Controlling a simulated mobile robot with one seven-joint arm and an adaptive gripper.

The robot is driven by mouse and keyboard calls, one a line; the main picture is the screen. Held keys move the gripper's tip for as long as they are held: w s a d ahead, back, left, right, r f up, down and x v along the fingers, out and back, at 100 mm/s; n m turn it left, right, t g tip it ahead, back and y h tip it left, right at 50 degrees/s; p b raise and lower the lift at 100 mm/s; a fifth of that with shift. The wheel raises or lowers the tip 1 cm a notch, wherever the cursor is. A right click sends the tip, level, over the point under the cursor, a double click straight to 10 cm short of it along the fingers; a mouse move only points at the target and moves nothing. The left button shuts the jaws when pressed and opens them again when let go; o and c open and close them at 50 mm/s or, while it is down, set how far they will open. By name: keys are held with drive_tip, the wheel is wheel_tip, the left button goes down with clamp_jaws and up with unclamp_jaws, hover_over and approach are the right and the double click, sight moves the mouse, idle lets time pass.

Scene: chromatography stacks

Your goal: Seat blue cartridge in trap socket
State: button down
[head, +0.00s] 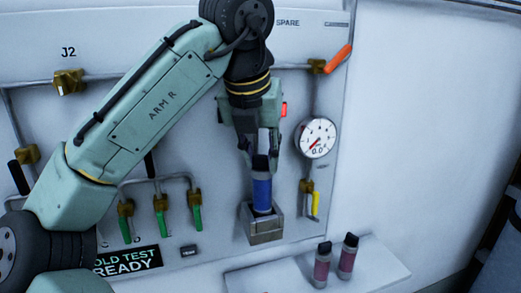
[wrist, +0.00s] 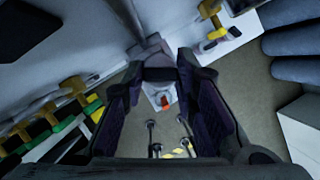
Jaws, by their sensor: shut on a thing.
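The blue cartridge (head: 262,190) with a black cap stands upright in the head view, with its lower end at or inside the mouth of the square metal trap socket (head: 266,236) on the wall panel. How deep it sits cannot be told. My gripper (head: 258,156) is above it, pointing down and shut on its black top. In the wrist view my gripper's two dark fingers (wrist: 160,100) frame the middle, and the blue body of the cartridge is not clearly visible there.
Two dark-red cartridges with black caps, a left one (head: 322,265) and a right one (head: 347,257), stand on a white shelf (head: 385,270) at lower right. A pressure gauge (head: 316,138) and a yellow-handled valve (head: 315,204) are right of the socket. Green-handled valves (head: 160,222) are left.

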drive_tip(key=shift+f, duration=0.15)
drive_tip(key=c, duration=1.2)
unclamp_jaws()
drive_tip(key=o, duration=0.4)
wheel_tip(320, 180, up, 3)
drive_tip(key=p, duration=0.3)
drive_tip(key=shift+f, duration=0.1)
drive_tip(key=shift+r, duration=2.1)
